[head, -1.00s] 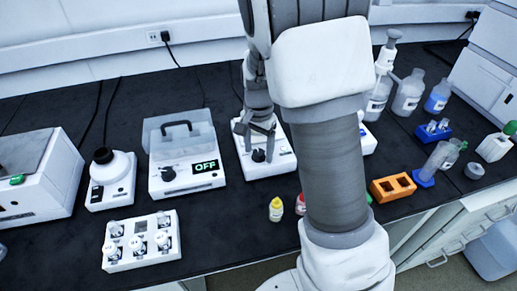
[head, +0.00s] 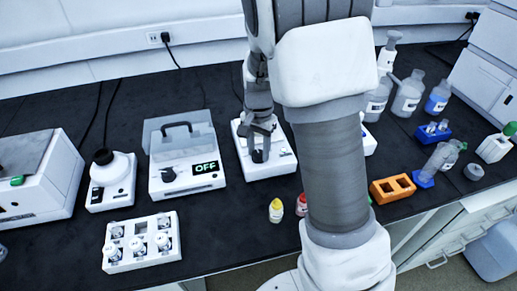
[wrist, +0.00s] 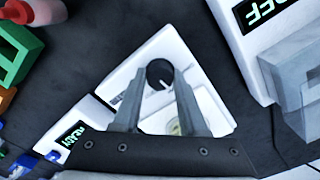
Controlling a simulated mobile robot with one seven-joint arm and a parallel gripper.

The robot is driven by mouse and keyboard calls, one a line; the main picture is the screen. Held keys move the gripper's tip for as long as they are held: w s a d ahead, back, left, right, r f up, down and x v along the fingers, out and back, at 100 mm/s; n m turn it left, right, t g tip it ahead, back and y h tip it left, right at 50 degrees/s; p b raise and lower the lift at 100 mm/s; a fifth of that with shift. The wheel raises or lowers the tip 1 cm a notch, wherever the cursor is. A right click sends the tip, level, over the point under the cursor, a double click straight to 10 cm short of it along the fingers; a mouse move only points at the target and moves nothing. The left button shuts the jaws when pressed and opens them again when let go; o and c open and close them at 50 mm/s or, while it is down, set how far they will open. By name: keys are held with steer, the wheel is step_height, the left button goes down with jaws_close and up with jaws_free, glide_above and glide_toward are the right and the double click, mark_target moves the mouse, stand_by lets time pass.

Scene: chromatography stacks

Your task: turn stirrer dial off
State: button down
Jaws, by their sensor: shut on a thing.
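The stirrer is a white box (head: 279,165) in the middle of the bench, partly hidden by my arm. It also shows in the wrist view (wrist: 207,101). Its round black dial (wrist: 159,72) has a white pointer line, seen slanting down and to the right in the wrist view. My gripper (wrist: 160,80) is over the stirrer, with one grey finger on each side of the dial, shut on it. In the head view my gripper (head: 262,148) points down at the dial, which it partly covers. I cannot read the dial's markings.
Left of the stirrer stands a white device with a clear lid and an "OFF" display (head: 206,168). A white vial rack (head: 140,257) is in front of it. Yellow (head: 276,211) and red-topped small bottles and an orange rack (head: 392,189) stand near the front edge.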

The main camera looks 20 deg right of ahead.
mark_target(259, 153)
steer(key=n, duration=0.5)
steer(key=shift+p, duration=0.35)
steer(key=n, duration=0.5)
steer(key=shift+n+p, duration=0.4)
steer(key=shift+c, duration=2.2)
jaws_free()
steer(key=shift+r, duration=0.15)
step_height(259, 153, up, 17)
steer(key=p, duration=0.3)
steer(key=shift+p, duration=0.35)
steer(key=shift+r, duration=0.2)
